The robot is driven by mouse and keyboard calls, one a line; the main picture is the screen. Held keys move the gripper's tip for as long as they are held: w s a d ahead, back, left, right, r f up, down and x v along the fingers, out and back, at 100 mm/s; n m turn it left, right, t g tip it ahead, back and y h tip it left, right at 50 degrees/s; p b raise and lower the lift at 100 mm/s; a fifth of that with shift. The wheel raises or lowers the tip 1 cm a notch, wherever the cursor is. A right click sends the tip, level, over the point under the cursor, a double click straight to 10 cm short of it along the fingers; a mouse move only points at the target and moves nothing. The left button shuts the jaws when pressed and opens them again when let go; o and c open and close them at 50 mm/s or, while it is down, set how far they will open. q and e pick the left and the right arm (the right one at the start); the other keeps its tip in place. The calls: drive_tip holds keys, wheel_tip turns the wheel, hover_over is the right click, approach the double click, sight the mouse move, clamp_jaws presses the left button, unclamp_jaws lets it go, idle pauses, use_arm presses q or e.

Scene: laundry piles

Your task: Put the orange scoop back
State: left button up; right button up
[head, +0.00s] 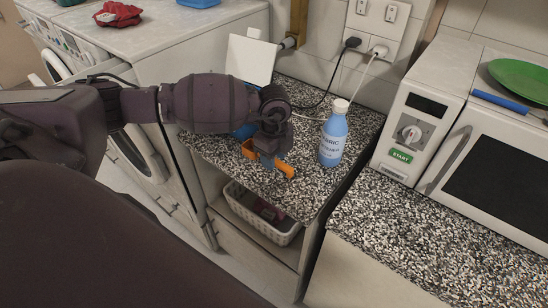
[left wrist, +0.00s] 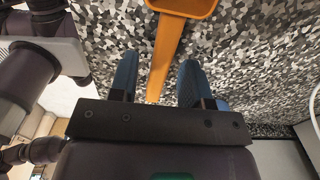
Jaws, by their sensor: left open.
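The orange scoop (head: 284,169) lies on the speckled counter (head: 305,185), partly hidden by my left gripper in the head view. My left gripper (head: 267,161) is low over the counter with its blue fingers open. In the left wrist view, the scoop's handle (left wrist: 166,58) runs between the two open fingers of my left gripper (left wrist: 158,75), with a gap on both sides. The scoop's bowl is at the top edge of that view, partly cut off. My right gripper is not in view.
A bottle of blue liquid (head: 333,135) stands close to the right of my left gripper. A blue object (head: 243,132) is mostly hidden behind my left arm, below an upright white panel (head: 250,59). A microwave (head: 500,150) stands further right. A basket (head: 262,222) sits below the counter.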

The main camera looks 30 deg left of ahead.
use_arm(q)
wheel_tip(320, 180, up, 12)
drive_tip(key=shift+f, duration=0.25)
idle(0.6)
